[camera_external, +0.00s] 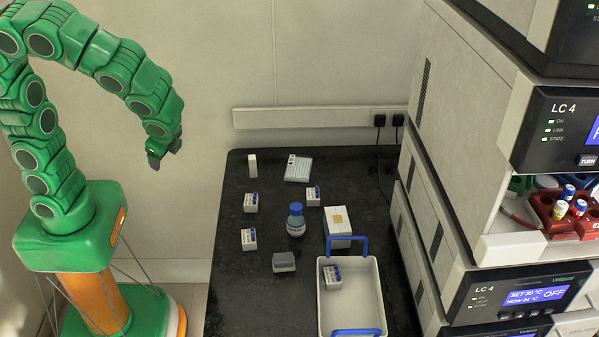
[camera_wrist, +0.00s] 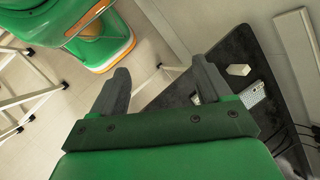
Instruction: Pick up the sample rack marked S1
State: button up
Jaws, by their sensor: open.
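Several small white sample racks with dark blue tops look alike. On the dark bench one stands at the left (camera_external: 251,203), one near the middle (camera_external: 313,196) and one at the front left (camera_external: 249,239). Another rack (camera_external: 332,278) sits inside the white tray (camera_external: 374,300) with blue handles. Their marks are too small to read, so I cannot tell which is S1. My gripper (camera_external: 164,154) is open and empty, in the air left of the bench and above it. In the wrist view its two fingers (camera_wrist: 160,72) are apart, with floor between them.
A blue-capped bottle (camera_external: 296,222), a grey box (camera_external: 284,262), a white box (camera_external: 338,222), a white block (camera_external: 252,165) and a pale flat plate (camera_external: 298,168) stand on the bench. Tall LC 4 instruments (camera_external: 470,120) close off the right. Cables hang at the back right.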

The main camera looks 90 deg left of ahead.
jog(key=w+d+f+m+y, duration=0.1)
jog(key=w+f+m+y, duration=0.25)
jog(key=w, duration=0.35)
jog(key=m+t+y, duration=0.3)
jog(key=m+t, duration=0.2)
jog(key=m, duration=0.7)
send_near(247, 241)
jog(key=shift+w+a+r+n, duration=0.15)
jog(key=shift+w+a+r, duration=0.05)
jog(key=shift+a+r, duration=0.2)
jog(key=shift+w+a+r+n, duration=0.15)
jog(key=shift+a+r, duration=0.15)
jog(key=shift+a, duration=0.25)
jog(key=shift+x, duration=3.9)
jog(key=shift+s+d+f, duration=0.1)
jog(key=shift+s, duration=0.05)
jog(key=c, duration=1.2)
jog(key=shift+o, duration=0.2)
